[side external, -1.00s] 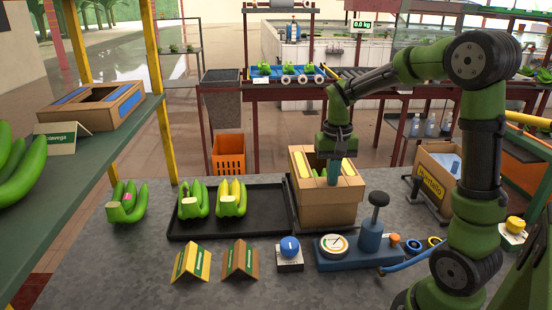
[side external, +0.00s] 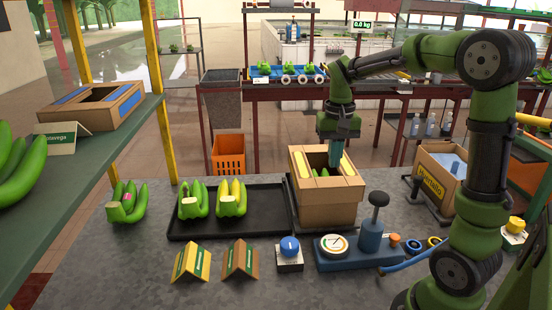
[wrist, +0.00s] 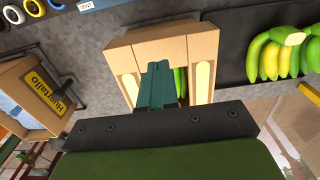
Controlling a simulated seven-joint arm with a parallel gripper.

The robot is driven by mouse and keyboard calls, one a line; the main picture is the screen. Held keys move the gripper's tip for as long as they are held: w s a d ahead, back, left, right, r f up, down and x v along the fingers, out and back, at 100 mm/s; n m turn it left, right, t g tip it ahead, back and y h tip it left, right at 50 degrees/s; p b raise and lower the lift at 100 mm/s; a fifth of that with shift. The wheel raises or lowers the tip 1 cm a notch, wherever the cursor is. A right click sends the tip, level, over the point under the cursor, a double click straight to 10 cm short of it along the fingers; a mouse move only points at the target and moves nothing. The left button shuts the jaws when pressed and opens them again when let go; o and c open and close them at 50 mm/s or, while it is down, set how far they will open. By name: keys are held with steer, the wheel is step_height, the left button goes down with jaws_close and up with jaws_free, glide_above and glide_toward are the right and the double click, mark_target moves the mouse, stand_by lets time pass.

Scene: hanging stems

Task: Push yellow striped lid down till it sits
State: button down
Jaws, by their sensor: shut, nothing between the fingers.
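The yellow striped lid (side external: 346,184) is brown cardboard with an open middle and a yellow stripe along each of two sides. It is on the cardboard box (side external: 325,215) and looks about level; whether it is fully down I cannot tell. Green bananas (side external: 320,173) show through the opening. My gripper (side external: 336,163) is shut and empty, fingers pointing down over the far part of the lid opening. In the wrist view, my gripper (wrist: 157,98) covers part of the lid (wrist: 203,85), with a yellow stripe on either side. Contact with the lid is not clear.
A black tray (side external: 262,222) with two banana bunches stands left of the box. A blue pump with a gauge (side external: 334,245) and a blue knob (side external: 289,248) are in front. A Huertallo box (side external: 432,185) stands to the right.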

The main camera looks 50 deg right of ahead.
step_height(320, 180, up, 4)
stand_by(0.5)
steer(key=s+a+n+t+y, duration=0.2)
steer(key=s+a+n+t, duration=0.3)
steer(key=a, duration=1.2)
steer(key=s+t, duration=0.2)
steer(key=s, duration=0.2)
steer(key=shift+s+f, duration=0.15)
steer(key=shift+f, duration=0.05)
